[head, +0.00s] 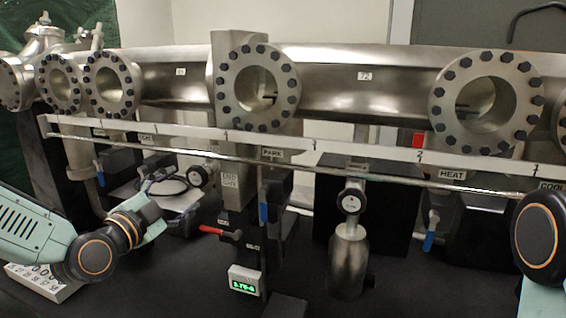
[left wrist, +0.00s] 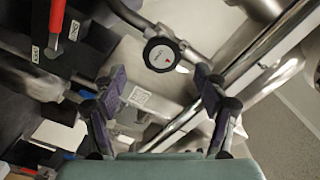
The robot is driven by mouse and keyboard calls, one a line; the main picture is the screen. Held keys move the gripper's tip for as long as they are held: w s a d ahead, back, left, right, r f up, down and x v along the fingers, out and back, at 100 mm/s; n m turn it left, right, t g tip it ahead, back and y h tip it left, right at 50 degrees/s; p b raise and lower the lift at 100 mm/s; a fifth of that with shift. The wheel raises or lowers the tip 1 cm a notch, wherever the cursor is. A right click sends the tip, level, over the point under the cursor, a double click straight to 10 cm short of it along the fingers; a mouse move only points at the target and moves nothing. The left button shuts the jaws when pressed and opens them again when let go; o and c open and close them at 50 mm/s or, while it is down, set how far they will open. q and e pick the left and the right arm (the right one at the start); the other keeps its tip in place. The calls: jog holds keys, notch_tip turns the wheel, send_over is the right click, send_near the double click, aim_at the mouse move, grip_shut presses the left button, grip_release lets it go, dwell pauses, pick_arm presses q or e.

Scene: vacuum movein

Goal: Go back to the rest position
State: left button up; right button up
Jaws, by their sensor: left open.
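My left arm comes in from the left in the head view, and its gripper (head: 182,212) is low in front of the steel vacuum line, seen against dark parts. In the left wrist view my left gripper (left wrist: 160,84) has its two fingers spread wide, with nothing between them. A round gauge (left wrist: 161,54) lies beyond the fingertips there.
A steel pipe with bolted flanges (head: 257,88) runs across the back. A thin rail (head: 300,162) passes below it. A dial gauge (head: 351,202) sits on a steel cylinder (head: 349,262). A green-lit display (head: 245,281) and a red-handled valve (head: 212,230) stand near my left gripper.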

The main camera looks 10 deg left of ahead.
pick_arm(q)
jog(key=s+d+f+n+g, duration=0.2)
jog(key=s+d+f+g, duration=0.15)
jog(key=f, duration=0.45)
jog(key=s+d+f+n+g, duration=0.25)
jog(key=s+f, duration=0.25)
jog(key=f, duration=0.4)
jog(key=s+d+f+n+g, duration=0.25)
jog(key=s+f, duration=0.25)
jog(key=f, duration=0.3)
jog(key=s+f+n+g+y, duration=0.1)
jog(key=s+f+n+g, duration=0.35)
jog(key=s, duration=0.85)
jog(key=s+f+n+g+y, duration=0.2)
jog(key=s+f+g, duration=0.3)
jog(key=s+f, duration=0.5)
notch_tip(320, 180, down, 15)
jog(key=s+b, duration=0.1)
jog(key=b, duration=1.6)
jog(key=shift+s+d+r, duration=0.15)
jog(key=shift+s+d, duration=0.2)
jog(key=shift+s, duration=0.05)
